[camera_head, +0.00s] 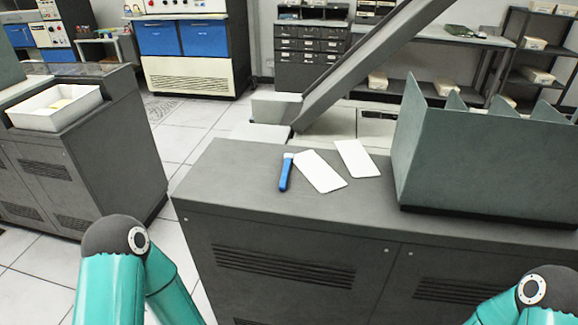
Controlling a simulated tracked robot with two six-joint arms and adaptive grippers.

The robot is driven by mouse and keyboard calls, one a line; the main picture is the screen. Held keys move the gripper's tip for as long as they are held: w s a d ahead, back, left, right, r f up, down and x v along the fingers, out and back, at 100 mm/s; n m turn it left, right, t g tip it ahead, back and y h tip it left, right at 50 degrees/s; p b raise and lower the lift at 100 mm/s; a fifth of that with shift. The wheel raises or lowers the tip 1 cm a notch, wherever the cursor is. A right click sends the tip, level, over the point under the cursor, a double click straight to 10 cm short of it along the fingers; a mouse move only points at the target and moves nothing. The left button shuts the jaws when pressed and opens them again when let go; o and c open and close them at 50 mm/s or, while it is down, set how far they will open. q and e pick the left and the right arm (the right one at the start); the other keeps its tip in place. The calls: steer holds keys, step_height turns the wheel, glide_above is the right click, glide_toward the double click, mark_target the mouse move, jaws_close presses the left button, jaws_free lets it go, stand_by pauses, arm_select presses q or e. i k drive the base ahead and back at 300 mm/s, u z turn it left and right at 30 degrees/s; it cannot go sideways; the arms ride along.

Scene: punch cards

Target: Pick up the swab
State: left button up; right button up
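The swab (286,173) appears to be the blue-handled stick with a pale tip. It lies on the top of the dark grey cabinet (230,185), its pale end pointing away from me. A white card (321,172) lies just to its right, close to or touching the pale tip; I cannot tell which. A second white card (357,158) lies further right. Only the teal upper parts of my arms show, at the lower left and lower right. Neither gripper is in view.
A green-grey divided rack (480,160) stands on the right of the cabinet top. A sloping grey chute (365,60) rises behind the cabinet. A white tray (55,107) sits on another cabinet (110,140) at left. The cabinet top left of the swab is clear.

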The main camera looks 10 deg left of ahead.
mark_target(288, 158)
steer(key=z, duration=0.35)
steer(key=i, duration=0.2)
steer(key=u, duration=3.1)
steer(key=k, duration=1.65)
steer(key=z, duration=0.65)
steer(key=i, duration=0.6)
steer(key=z, duration=0.1)
